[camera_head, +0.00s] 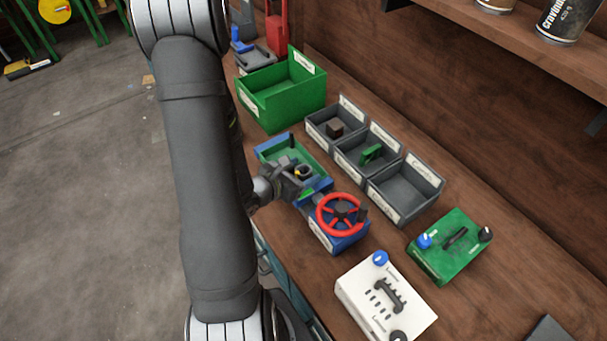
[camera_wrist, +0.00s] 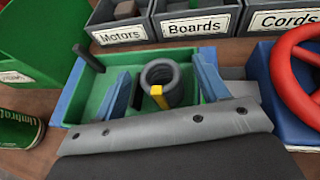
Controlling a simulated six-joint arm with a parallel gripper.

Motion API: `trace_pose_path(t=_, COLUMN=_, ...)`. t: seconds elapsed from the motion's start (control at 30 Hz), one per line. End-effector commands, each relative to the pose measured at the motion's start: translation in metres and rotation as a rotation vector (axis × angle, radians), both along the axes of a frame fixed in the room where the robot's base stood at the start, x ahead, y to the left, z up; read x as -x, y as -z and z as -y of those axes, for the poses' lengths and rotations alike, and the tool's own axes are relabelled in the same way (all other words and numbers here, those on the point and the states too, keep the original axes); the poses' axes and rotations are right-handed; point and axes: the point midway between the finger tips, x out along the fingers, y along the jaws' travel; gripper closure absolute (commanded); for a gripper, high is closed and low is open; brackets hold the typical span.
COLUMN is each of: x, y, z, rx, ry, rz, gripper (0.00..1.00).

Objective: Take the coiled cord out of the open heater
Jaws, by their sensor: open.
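The open heater (camera_head: 266,152) is a shallow box with a green inside and blue outer parts. It fills the middle of the wrist view (camera_wrist: 75,95). The coiled cord (camera_wrist: 153,75) is a dark grey ring-shaped coil with a yellow tie, inside the heater. Its yellow and black top shows in the head view (camera_head: 303,171). My gripper (camera_wrist: 163,85) is open over the heater, with one blue finger on each side of the coil. The fingers appear apart from it. In the head view my gripper (camera_head: 303,174) partly hides the heater and the cord.
Grey bins stand behind: Motors (camera_wrist: 120,38) with a brown block, Boards (camera_wrist: 196,27) with a green board, and Cords (camera_wrist: 283,21), which looks empty. A red handwheel (camera_head: 341,214) stands close on the right. A green crate (camera_head: 270,105) and green can (camera_wrist: 20,130) are left.

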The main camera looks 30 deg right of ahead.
Motion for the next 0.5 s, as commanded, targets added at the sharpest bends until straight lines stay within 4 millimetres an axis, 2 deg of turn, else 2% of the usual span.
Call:
trace_pose_path(t=0.17, x=0.0, y=-0.0001, z=-0.0002, rx=0.0, ry=0.0, rz=0.0, gripper=0.35)
trace_pose_path(t=0.4, x=0.0002, y=-0.0002, z=-0.0003, rx=0.0, ry=0.0, rz=0.0, gripper=0.82)
trace_pose_path(t=0.5, x=0.0002, y=-0.0002, z=-0.0003, rx=0.0, ry=0.0, rz=0.0, gripper=0.82)
